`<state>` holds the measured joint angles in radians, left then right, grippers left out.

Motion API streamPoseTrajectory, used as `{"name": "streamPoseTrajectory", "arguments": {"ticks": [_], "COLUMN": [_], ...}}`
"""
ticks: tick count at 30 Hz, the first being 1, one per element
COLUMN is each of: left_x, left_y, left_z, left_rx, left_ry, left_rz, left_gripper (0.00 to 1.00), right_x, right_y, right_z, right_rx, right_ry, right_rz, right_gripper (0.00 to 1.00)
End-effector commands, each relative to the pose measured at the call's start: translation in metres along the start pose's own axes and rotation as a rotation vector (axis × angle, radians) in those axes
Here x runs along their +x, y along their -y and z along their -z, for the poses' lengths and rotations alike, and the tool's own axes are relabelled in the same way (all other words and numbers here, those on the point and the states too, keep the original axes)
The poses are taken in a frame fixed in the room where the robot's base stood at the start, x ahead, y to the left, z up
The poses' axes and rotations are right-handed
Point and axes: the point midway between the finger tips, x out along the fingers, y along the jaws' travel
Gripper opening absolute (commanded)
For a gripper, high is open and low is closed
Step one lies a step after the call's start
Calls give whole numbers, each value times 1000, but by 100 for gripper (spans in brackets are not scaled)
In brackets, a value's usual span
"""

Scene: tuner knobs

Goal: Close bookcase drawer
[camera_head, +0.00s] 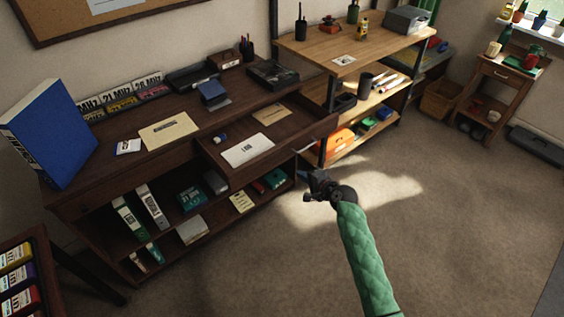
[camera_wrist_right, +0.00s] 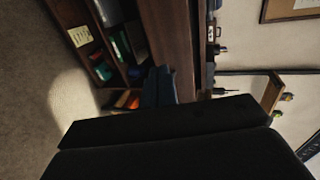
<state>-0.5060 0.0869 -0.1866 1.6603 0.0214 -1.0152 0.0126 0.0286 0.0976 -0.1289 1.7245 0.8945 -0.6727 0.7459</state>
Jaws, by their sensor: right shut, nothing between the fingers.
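The dark brown bookcase (camera_head: 110,189) stands along the left wall in the head view. Its right-hand drawer (camera_head: 233,176) is pulled out, with papers and a small blue-and-white item inside. A light handle shows on the drawer front near its right end. My right gripper (camera_head: 309,182) is shut and empty, in front of the bookcase, just below and near the drawer's right front end. I cannot tell whether it touches the drawer. In the right wrist view, the shut gripper (camera_wrist_right: 160,86) points toward the bookcase (camera_wrist_right: 168,45), seen sideways. My left gripper is not in view.
A large blue binder (camera_head: 49,134) and envelopes lie or stand on the bookcase top. A wooden workbench (camera_head: 350,45) with shelves stands close to the bookcase's right. A small side table (camera_head: 510,75) is at the back right. The carpet in front is clear.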

Motion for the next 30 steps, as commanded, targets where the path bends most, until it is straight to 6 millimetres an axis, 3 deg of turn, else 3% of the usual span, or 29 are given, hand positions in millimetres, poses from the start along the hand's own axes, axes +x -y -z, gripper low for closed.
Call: {"name": "streamPoseTrajectory", "arguments": {"ticks": [15, 22, 30], "left_x": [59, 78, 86], "left_y": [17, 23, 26], "left_z": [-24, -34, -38], "left_rx": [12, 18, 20], "left_ry": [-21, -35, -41], "left_rz": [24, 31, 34], "left_gripper": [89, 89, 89], "right_x": [88, 110, 118], "right_y": [6, 12, 12], "right_z": [0, -1, -1], "right_rx": [-2, -2, -2], "right_ry": [0, 1, 1], "right_rz": [-1, 0, -1], "right_gripper": [0, 0, 0]}}
